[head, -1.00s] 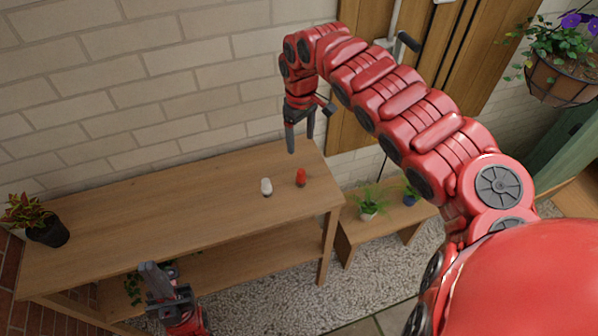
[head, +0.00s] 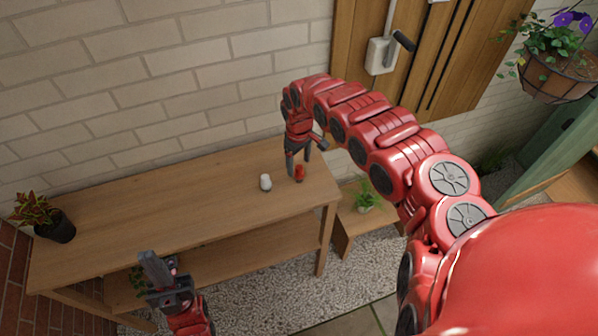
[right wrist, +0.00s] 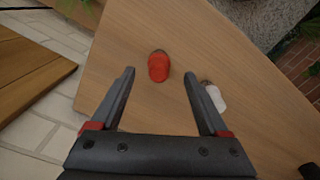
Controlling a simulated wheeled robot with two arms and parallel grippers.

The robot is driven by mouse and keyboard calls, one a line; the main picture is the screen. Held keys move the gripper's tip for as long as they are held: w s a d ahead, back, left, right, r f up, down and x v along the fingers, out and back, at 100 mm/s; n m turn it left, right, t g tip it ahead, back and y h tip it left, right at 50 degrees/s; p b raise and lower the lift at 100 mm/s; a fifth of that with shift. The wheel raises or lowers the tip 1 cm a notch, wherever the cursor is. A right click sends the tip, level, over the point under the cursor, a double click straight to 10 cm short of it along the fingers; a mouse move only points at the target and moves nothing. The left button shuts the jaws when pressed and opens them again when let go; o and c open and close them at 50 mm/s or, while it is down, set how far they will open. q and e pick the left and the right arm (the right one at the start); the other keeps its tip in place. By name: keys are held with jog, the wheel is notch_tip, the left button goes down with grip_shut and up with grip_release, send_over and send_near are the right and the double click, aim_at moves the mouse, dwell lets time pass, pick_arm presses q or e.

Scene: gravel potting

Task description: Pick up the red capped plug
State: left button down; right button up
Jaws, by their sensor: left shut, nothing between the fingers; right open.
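The red capped plug (head: 299,173) stands near the right end of the wooden bench top. In the right wrist view the red plug (right wrist: 158,66) lies ahead of and between the two fingertips, with clear wood around it. My right gripper (head: 298,170) is open and empty, pointing down at the plug; it also shows in the right wrist view (right wrist: 159,75). Whether its fingers flank the plug at its height I cannot tell. A white capped plug (head: 265,182) stands to the left of the red one. My left gripper (head: 150,268) is shut and empty, low in front of the bench.
The white plug (right wrist: 214,98) is just outside one finger in the right wrist view. The wooden bench (head: 150,205) is mostly bare, with a potted plant (head: 56,228) at its left end. A lower bench (head: 347,222) with a small plant stands to the right. A brick wall is behind.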

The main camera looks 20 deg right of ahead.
aim_at(299, 167)
jog(key=shift+f+p, duration=0.5)
jog(key=shift+f, duration=1.3)
jog(key=shift+w, duration=0.1)
grip_shut()
